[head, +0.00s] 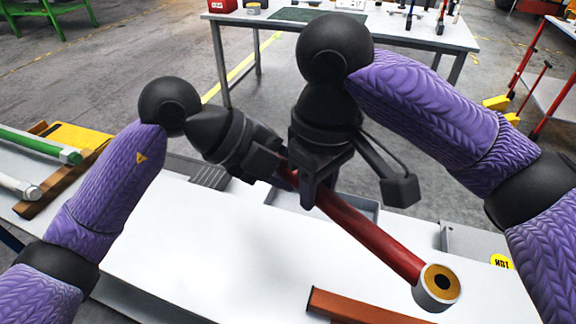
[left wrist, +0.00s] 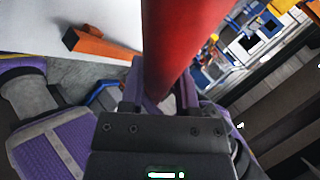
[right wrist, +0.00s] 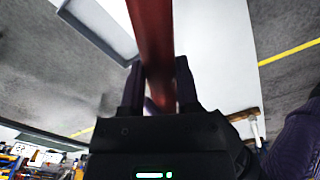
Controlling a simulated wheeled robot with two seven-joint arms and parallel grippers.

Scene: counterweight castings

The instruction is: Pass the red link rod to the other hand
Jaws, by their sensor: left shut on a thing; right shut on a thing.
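The red link rod (head: 370,235) is held tilted above the white table, with its ringed end (head: 439,286) toward the lower right in the head view. My left gripper (head: 272,168) is shut on the rod near its upper left end, which is mostly hidden. My right gripper (head: 312,185) is shut on the rod just beside the left one, closer to the ringed end. In the left wrist view the rod (left wrist: 185,35) runs between the fingers. It also runs between the fingers in the right wrist view (right wrist: 153,40).
The white table (head: 200,250) lies below both grippers. A brown wooden bar (head: 352,308) is at its front, and a grey tray (head: 358,207) is behind the rod. Green (head: 40,144) and white rods rest on a wooden rack at left. Another workbench (head: 390,28) stands behind.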

